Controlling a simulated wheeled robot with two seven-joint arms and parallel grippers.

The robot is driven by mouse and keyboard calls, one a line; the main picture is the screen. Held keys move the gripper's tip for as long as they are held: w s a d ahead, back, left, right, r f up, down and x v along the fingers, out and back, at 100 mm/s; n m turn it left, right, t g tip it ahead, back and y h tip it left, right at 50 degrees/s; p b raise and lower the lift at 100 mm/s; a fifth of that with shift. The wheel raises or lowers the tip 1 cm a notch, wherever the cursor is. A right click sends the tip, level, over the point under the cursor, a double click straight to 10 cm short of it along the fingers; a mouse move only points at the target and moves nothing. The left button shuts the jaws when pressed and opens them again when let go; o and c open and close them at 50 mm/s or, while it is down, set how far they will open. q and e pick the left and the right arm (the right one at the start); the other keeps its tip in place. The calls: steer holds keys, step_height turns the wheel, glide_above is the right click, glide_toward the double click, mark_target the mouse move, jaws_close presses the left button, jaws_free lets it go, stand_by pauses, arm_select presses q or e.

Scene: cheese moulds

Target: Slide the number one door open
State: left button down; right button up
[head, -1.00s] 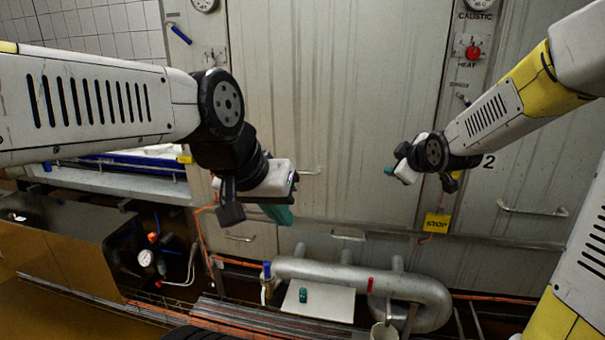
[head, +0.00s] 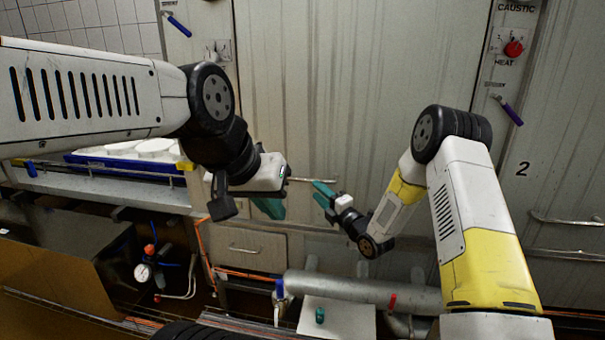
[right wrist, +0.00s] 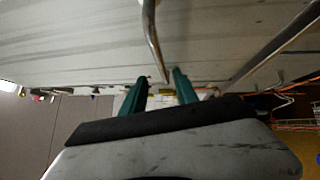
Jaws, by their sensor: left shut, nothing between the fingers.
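A tall pale metal door (head: 360,90) fills the middle of the head view. No number shows on it; the panel to its right (head: 575,120) carries a 2. The middle door's thin horizontal handle (head: 312,180) is partly hidden by my grippers. My right gripper (head: 318,194) is open, its teal fingers at the handle's right end. In the right wrist view, a metal bar (right wrist: 152,40) runs down towards the gap between my right fingers (right wrist: 160,88); I cannot tell whether it lies between them. My left gripper (head: 268,208) is shut and empty, just below the handle's left end.
A silver pipe (head: 360,290) and a white board (head: 338,318) with a small teal object (head: 320,315) lie below the door. A drawer-like panel (head: 250,249), gauge (head: 142,272) and tray of white moulds (head: 130,160) are at left. Control posts flank the door.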

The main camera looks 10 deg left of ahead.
mark_target(303, 180)
steer(key=x, duration=0.9)
steer(key=shift+s+a+f, duration=0.1)
steer(key=shift+a+f, duration=0.05)
jaws_close()
stand_by(1.2)
